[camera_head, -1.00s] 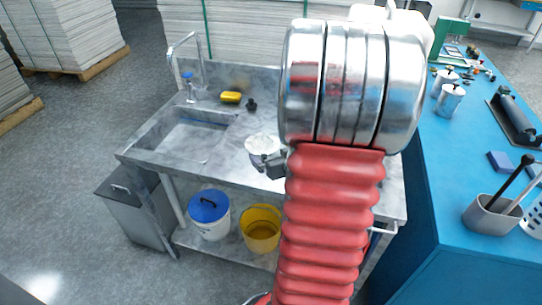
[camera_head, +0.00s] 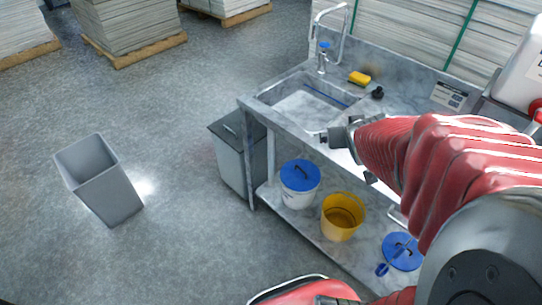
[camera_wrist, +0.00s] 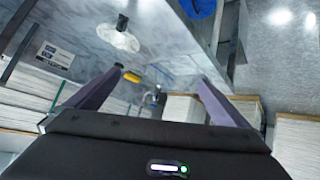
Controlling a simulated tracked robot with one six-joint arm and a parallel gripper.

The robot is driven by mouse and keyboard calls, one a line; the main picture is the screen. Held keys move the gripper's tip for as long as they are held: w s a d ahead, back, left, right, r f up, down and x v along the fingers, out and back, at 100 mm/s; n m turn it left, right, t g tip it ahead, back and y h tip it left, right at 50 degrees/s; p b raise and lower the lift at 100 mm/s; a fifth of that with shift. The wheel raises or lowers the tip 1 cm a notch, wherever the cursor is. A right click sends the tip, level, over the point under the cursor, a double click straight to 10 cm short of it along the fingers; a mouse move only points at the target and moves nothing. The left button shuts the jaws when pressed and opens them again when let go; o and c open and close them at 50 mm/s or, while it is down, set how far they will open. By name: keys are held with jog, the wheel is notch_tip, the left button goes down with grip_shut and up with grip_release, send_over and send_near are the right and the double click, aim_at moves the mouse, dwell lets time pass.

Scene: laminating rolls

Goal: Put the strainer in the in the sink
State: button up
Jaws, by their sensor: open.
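The sink (camera_head: 305,98) is a basin in the left part of the grey stone counter. A thin blue strip lies along its inner right side; I cannot tell what it is. In the wrist view, a pale round piece with a dark upright part (camera_wrist: 118,40) stands on the counter; it may be the strainer, but this is not certain. In the head view, my arm covers that area. My gripper (camera_head: 340,142) is over the counter's front part, right of the sink. In the wrist view, its fingers (camera_wrist: 160,78) are wide apart with nothing between them.
A tall faucet (camera_head: 345,35), a yellow sponge (camera_head: 360,78) and a small black item (camera_head: 377,92) stand behind the sink. A blue-lidded bucket (camera_head: 299,190) and a yellow bucket (camera_head: 341,222) are on the lower shelf. A grey bin (camera_head: 100,185) stands on open floor at left.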

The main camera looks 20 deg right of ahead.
jog(key=s+a+r+n+g+y, duration=0.1)
jog(key=s+a, duration=0.5)
jog(key=a, duration=0.6)
jog(key=s+a+r+n+g+y, duration=0.2)
jog(key=s+a+r+y, duration=0.2)
jog(key=a, duration=0.8)
jog(key=shift+s+r+n, duration=0.15)
jog(key=shift+s+n, duration=0.25)
jog(key=shift+s, duration=0.85)
